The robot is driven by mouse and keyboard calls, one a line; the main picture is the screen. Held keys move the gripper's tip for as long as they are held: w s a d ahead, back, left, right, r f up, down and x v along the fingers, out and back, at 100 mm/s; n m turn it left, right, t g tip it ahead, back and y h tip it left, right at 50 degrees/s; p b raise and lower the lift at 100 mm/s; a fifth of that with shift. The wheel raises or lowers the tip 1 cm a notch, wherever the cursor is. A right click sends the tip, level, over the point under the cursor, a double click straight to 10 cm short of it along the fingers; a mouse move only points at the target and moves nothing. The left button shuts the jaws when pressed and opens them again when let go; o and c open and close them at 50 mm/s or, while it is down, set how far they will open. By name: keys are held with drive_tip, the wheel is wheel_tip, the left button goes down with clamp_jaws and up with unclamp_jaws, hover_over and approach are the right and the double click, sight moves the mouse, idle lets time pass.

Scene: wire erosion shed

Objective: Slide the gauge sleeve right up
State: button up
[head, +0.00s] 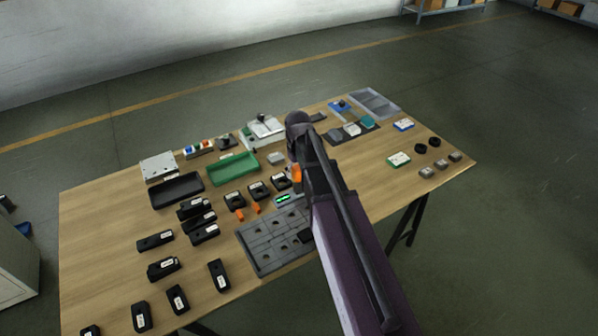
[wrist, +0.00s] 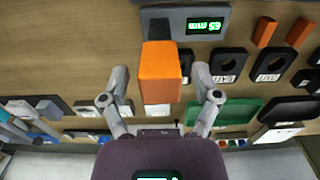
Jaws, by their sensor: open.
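The gauge (head: 288,199) lies on the table with a lit green display, and it also shows at the top of the wrist view (wrist: 187,18). An orange block (wrist: 160,65), which looks like the gauge sleeve, stands out toward the wrist camera beside the display; a dark part shows just above it. In the head view, orange (head: 297,173) shows at the left edge of my arm. My gripper (wrist: 160,80) is open, with one finger on each side of the orange block and a visible gap at both sides. My arm hides the fingertips in the head view.
Black holed blocks (wrist: 226,64) and two small orange pieces (wrist: 264,31) lie close by. A grey slotted plate (head: 268,240), a green tray (head: 233,169) and a black tray (head: 177,190) surround the gauge.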

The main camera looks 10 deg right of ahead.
clamp_jaws()
drive_tip(key=shift+w+r+p, duration=0.1)
drive_tip(key=shift+r+p, duration=0.8)
drive_tip(key=shift+p, duration=0.05)
unclamp_jaws()
drive_tip(key=shift+r, duration=0.1)
